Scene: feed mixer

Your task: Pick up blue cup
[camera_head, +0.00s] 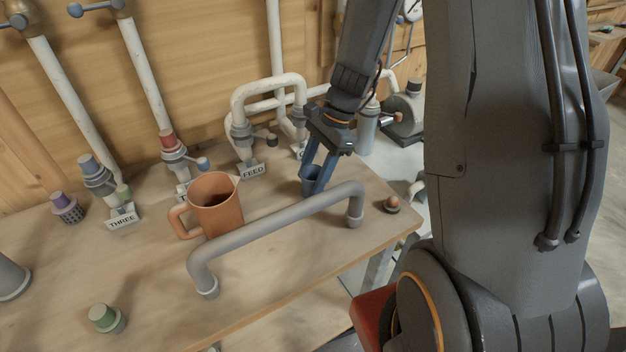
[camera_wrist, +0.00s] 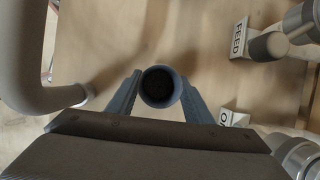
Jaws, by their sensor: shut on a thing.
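The blue cup (camera_head: 309,178) is small and round, upright, and stands between the fingers of my gripper (camera_head: 318,185) near the back right of the wooden table. In the wrist view the cup (camera_wrist: 158,85) shows its open rim and dark inside. The gripper (camera_wrist: 158,98) has one blue finger on each side of it and is shut on it. I cannot tell whether the cup's base touches the table.
A grey handrail (camera_head: 275,222) runs along the table's front, close to my gripper. An orange jug (camera_head: 216,208) stands to the left. Pipes with a FEED sign (camera_head: 253,171) and a THREE sign (camera_head: 122,222) line the back.

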